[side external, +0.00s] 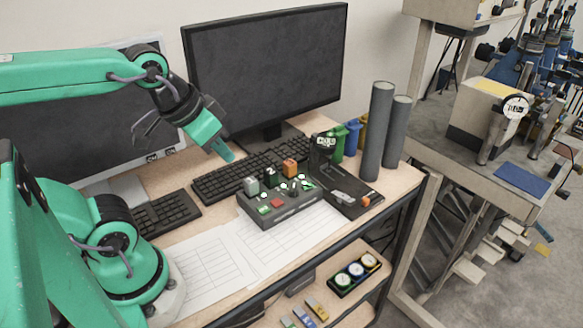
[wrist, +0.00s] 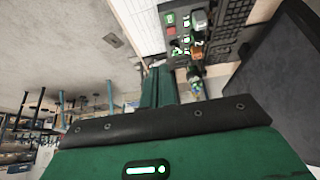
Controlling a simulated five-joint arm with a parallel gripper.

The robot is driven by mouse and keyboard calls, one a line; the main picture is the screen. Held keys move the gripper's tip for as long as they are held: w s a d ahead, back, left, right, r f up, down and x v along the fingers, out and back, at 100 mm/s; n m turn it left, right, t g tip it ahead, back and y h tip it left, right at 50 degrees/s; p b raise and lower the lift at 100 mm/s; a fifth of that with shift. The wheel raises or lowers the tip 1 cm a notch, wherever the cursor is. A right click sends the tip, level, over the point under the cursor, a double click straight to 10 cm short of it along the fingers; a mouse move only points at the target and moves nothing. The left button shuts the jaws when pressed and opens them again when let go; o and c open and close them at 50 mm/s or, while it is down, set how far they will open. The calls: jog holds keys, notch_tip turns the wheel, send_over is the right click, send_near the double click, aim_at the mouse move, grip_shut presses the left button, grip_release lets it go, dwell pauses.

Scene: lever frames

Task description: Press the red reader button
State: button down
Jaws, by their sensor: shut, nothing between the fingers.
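A dark control box (side external: 290,214) stands on the desk, with a small red square button (side external: 277,203) on its top beside a green one (side external: 264,210). The red button also shows near the top of the wrist view (wrist: 170,18). I cannot read any reader label on it. My gripper (side external: 228,155) is shut and empty, pointing down over the keyboard, up and to the left of the box in the side view. It is apart from the button. In the wrist view its green fingers (wrist: 158,84) lie below the box.
Grey, black and orange blocks (side external: 289,167) stand on the box's back part. A black device (side external: 345,192) is right of it, with two tall grey cylinders (side external: 376,132) behind. A keyboard (side external: 228,177) and monitor (side external: 265,70) are behind. Paper sheets (side external: 225,260) lie in front.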

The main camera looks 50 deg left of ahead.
jog(key=shift+w, duration=0.15)
jog(key=n+g, duration=1)
jog(key=g, duration=0.2)
send_over(277, 203)
notch_tip(277, 203, down, 8)
jog(key=shift+w+a+f+n+g+h, duration=0.15)
jog(key=shift+w+f+n+g, duration=0.1)
jog(key=shift+f, duration=0.2)
jog(key=shift+w+a+f+n+g+h, duration=0.15)
jog(key=shift+w+f+g, duration=0.1)
jog(key=shift+f, duration=0.2)
jog(key=shift+f, duration=0.1)
jog(key=shift+f, duration=4.3)
